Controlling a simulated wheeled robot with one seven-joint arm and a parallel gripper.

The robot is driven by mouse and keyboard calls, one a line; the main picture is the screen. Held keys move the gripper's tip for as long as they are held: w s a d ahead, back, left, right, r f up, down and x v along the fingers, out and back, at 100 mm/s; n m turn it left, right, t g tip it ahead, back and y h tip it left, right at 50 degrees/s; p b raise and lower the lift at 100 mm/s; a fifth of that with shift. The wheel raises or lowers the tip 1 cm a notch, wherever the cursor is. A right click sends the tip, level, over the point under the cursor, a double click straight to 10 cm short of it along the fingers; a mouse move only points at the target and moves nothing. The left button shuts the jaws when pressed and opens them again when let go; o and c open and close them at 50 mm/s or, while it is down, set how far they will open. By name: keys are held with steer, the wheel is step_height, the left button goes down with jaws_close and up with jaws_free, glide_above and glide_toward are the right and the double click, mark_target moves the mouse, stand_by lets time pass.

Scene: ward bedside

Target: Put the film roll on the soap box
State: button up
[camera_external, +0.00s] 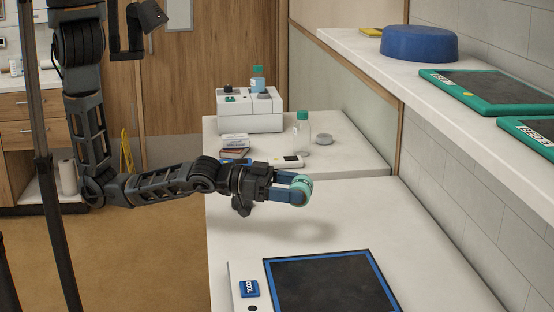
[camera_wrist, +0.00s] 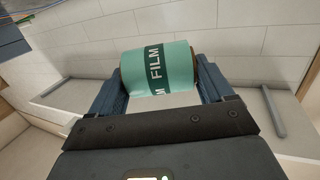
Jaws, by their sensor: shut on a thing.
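The film roll (camera_external: 303,184) is a teal-green cylinder with a dark band. In the wrist view the roll (camera_wrist: 180,72) shows the word FILM and sits between the two blue fingers. My gripper (camera_external: 296,190) is shut on it and holds it in the air above the white counter. A small white box (camera_external: 236,140) with unreadable print lies on a darker box, behind and to the left of my gripper. It may be the soap box, but I cannot read it.
A black pad with a blue frame (camera_external: 331,285) and a blue COOL block (camera_external: 249,288) lie on the near counter. A green-capped bottle (camera_external: 302,135), a grey round item (camera_external: 323,138) and a white unit (camera_external: 249,112) stand behind. A shelf (camera_external: 390,62) runs along the right wall.

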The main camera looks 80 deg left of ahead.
steer(key=w+a+y, duration=0.1)
steer(key=w+a, duration=0.1)
steer(key=a, duration=1.7)
steer(key=r+n+t+y, duration=0.1)
steer(key=n+y, duration=0.3)
steer(key=y, duration=0.1)
glide_above(230, 136)
steer(key=f+b, duration=0.1)
steer(key=f, duration=0.2)
steer(key=shift+d+f+b, duration=0.1)
steer(key=shift+d+b, duration=0.1)
steer(key=shift+b, duration=0.15)
step_height(230, 136, down, 4)
steer(key=b, duration=0.5)
steer(key=o, duration=1)
